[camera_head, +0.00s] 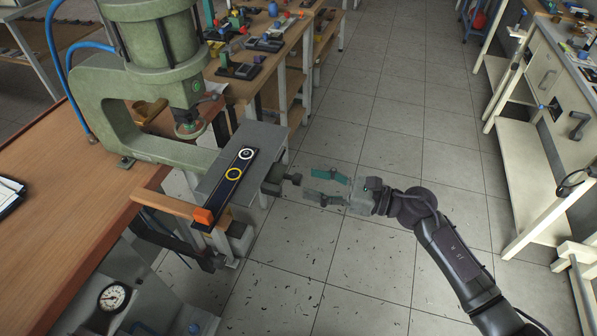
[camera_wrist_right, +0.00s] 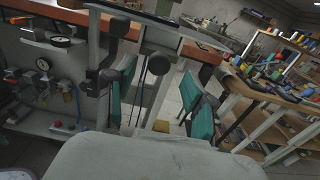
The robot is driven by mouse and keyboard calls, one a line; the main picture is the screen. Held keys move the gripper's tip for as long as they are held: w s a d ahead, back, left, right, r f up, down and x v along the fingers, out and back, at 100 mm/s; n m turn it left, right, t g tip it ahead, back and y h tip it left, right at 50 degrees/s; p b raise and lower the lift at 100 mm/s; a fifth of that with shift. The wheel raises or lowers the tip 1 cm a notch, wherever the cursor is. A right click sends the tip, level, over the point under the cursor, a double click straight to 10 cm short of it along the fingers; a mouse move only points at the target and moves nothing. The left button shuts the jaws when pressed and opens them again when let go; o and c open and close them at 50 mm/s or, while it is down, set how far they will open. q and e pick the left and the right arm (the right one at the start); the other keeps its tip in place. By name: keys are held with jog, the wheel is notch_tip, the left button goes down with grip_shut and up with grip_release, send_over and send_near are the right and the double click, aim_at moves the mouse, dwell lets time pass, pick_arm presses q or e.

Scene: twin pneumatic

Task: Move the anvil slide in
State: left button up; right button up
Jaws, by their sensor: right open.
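The anvil slide (camera_head: 236,172) is a dark blue bar with a white disc, a yellow ring and an orange end block (camera_head: 203,216). It lies on a grey plate (camera_head: 262,137) beside the green press (camera_head: 150,70), clear of the ram. A dark block with a black knob (camera_head: 295,178) juts from the plate's right side. My right gripper (camera_head: 309,183) is open and empty, with teal fingers just right of this knob. In the right wrist view, the fingers (camera_wrist_right: 162,105) stand either side of a round black knob (camera_wrist_right: 158,65). My left gripper is out of view.
The wooden bench (camera_head: 60,195) fills the left side, with a clipboard (camera_head: 8,195) on it and a pressure gauge (camera_head: 113,296) below. Benches with loose parts stand behind. A white table (camera_head: 540,130) is at right.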

aim_at(301, 180)
jog(key=x, duration=0.3)
jog(key=shift+a+r+p, duration=0.1)
jog(key=shift+a+p, duration=0.3)
jog(key=shift+w+a, duration=0.15)
jog(key=shift+a, duration=0.15)
jog(key=shift+c, duration=0.2)
grip_shut()
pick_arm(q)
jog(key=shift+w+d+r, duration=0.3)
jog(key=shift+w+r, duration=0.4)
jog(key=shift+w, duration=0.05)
